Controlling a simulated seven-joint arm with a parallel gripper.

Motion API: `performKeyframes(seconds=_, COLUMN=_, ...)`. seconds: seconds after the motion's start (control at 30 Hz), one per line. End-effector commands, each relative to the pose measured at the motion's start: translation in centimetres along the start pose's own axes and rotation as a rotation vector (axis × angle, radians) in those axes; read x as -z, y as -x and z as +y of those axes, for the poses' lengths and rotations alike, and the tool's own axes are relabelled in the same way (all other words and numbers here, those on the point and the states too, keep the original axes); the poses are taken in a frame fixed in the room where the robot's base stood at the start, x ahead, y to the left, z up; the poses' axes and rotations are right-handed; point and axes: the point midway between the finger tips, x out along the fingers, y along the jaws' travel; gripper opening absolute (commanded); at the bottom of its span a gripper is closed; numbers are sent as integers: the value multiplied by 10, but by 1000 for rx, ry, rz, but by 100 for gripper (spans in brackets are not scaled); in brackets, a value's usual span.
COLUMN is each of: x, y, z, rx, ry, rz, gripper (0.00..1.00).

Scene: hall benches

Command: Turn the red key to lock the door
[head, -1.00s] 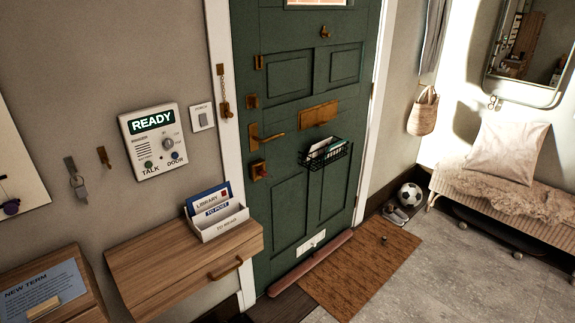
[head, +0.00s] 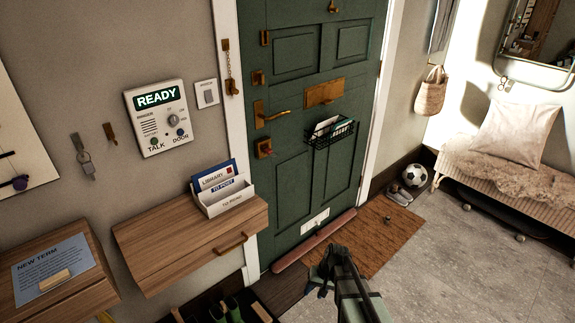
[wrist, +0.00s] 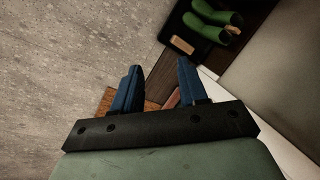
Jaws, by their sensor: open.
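The green door (head: 300,140) stands closed in its white frame in the head view. The red key (head: 270,153) is small and sits in the brass lock (head: 263,148) below the brass door handle (head: 272,116); its exact angle is too small to tell. My gripper (head: 322,283) is low in front of the door, over the floor near the mat, well below and to the right of the lock. In the wrist view its two blue fingers (wrist: 157,85) are apart with nothing between them. The key does not show in the wrist view.
A wooden drawer shelf (head: 190,245) with a letter holder (head: 225,203) juts out left of the lock. A wire basket (head: 330,135) hangs on the door. Green boots (wrist: 215,20) stand on a tray under the shelf. The space before the lock is clear.

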Motion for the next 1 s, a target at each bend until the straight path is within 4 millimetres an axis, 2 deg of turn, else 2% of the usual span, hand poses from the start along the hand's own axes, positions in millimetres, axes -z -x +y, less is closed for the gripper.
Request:
performKeyframes(seconds=0.03, x=26, y=11, z=-18, rx=50, ry=-3, rz=37, gripper=43)
performKeyframes(seconds=0.2, x=95, y=56, z=-81, rx=252, ry=-23, rz=157, gripper=43)
performKeyframes(seconds=0.4, x=170, y=124, z=-152, rx=523, ry=-63, rz=298, gripper=43)
performKeyframes(seconds=0.53, x=214, y=172, z=-190, rx=716, ry=-112, rz=385, gripper=43)
performKeyframes(seconds=0.6, x=234, y=193, z=-204, rx=815, ry=-147, rz=425, gripper=43)
performKeyframes(seconds=0.73, x=266, y=223, z=-220, rx=987, ry=-234, rz=490, gripper=43)
performKeyframes(seconds=0.83, x=286, y=244, z=-224, rx=1103, ry=-308, rz=539, gripper=43)
performKeyframes(seconds=1.0, x=305, y=270, z=-221, rx=1230, ry=-414, rz=610, gripper=43)
